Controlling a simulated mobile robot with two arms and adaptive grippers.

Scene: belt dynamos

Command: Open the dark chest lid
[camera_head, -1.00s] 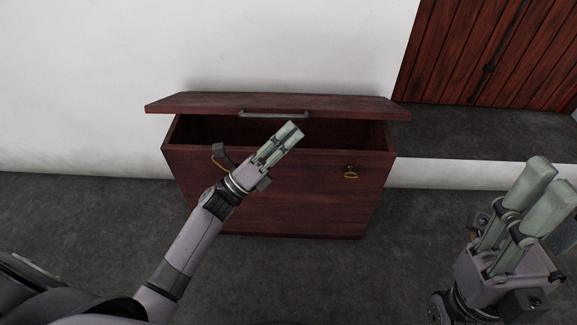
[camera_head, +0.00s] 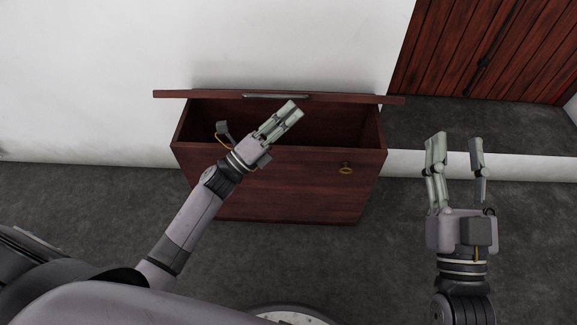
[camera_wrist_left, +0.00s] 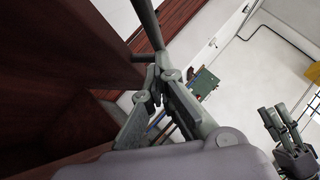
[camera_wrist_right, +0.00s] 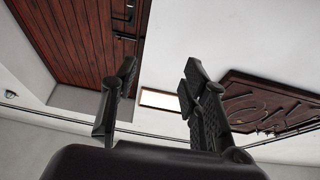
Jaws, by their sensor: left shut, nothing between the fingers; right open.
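The dark reddish-brown chest (camera_head: 285,190) stands against the white wall. Its lid (camera_head: 220,94) is raised, seen nearly edge-on at the back, with a grey bar handle (camera_head: 277,97) along its edge. The dark inside shows below the lid. My left gripper (camera_head: 291,112) is shut and empty, over the chest opening just below the lid handle. In the left wrist view its fingers (camera_wrist_left: 155,85) are close to a grey bar; I cannot tell whether they touch. My right gripper (camera_head: 456,145) is open and empty, to the right of the chest and apart from it.
A grey raised ledge (camera_head: 480,130) with a white front and a red wooden door (camera_head: 500,50) lie at the back right. Grey floor (camera_head: 80,200) is clear around the chest.

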